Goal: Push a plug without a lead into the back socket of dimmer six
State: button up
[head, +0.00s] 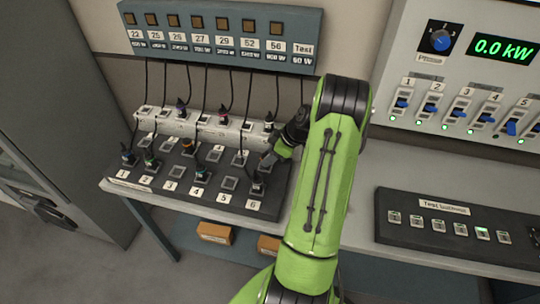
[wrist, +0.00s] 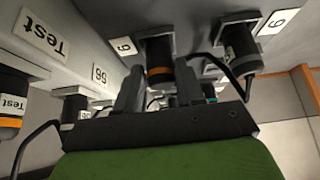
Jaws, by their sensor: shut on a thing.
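My gripper (wrist: 158,95) is shut on a dark plug with an orange band (wrist: 158,62). In the wrist view the plug stands between the two fingers, with its end at a socket beside a label 6 (wrist: 123,46); I cannot tell how deep it sits. I see no lead on it, but its rear end is partly hidden. In the head view my gripper (head: 275,156) is over the back row at dimmer six and hides that socket. A dark plug with a lead (head: 258,186) is in the front socket of six; it also shows in the wrist view (wrist: 240,55).
The dark dimmer box (head: 229,201) carries several other plugs with leads. Behind it is a pale socket strip (head: 200,128), with leads hanging from the numbered panel (head: 228,42). A Test plug (wrist: 12,95) is close by. A test button box (head: 452,215) is at right.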

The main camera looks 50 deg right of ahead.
dwell(0.4)
jog(key=o, duration=1.1)
jog(key=shift+o, duration=0.2)
jog(key=p+v, duration=0.2)
jog(key=v, duration=1.3)
jog(key=shift+s+r, duration=0.15)
jog(key=shift+r, duration=0.2)
